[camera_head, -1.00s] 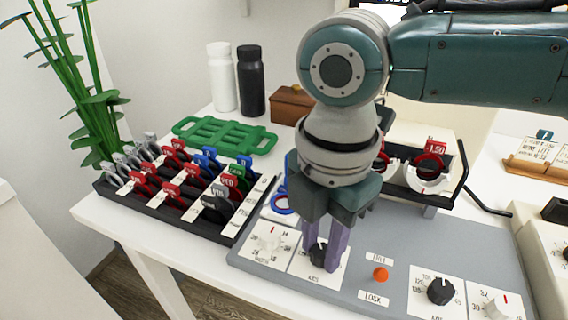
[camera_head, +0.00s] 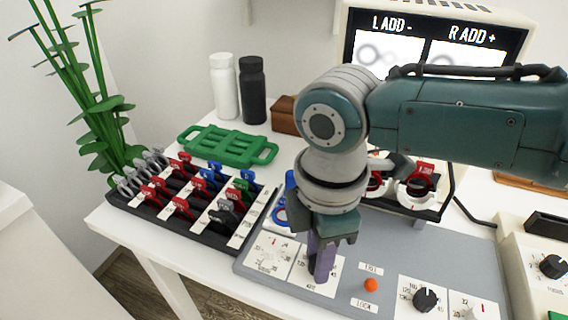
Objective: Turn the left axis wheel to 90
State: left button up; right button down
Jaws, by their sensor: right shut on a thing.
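The left axis wheel (camera_head: 312,264) is a small black knob on the grey panel (camera_head: 345,291), mostly hidden behind my fingers. My right gripper (camera_head: 321,268) points down with its purple fingers shut on this wheel. The wheel's pointer and most of its dial numbers are covered, so its angle cannot be read. A white wheel (camera_head: 272,251) with a red mark stands to the left of it. The right axis wheel (camera_head: 426,300), also black, sits apart at the right of the panel. My left gripper is not in view.
An orange button (camera_head: 371,285) sits between the two axis wheels. A black lens tray (camera_head: 211,239) stands left of the panel, with a green frame (camera_head: 228,146) and two bottles (camera_head: 252,90) behind. A monitor (camera_head: 436,42) reading "L ADD -" and "R ADD +" stands behind my arm.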

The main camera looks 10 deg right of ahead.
dwell(0.3)
jog(key=c, duration=0.6)
grip_release()
notch_tip(320, 180, up, 10)
jog(key=p, duration=0.2)
jog(key=shift+p, duration=0.3)
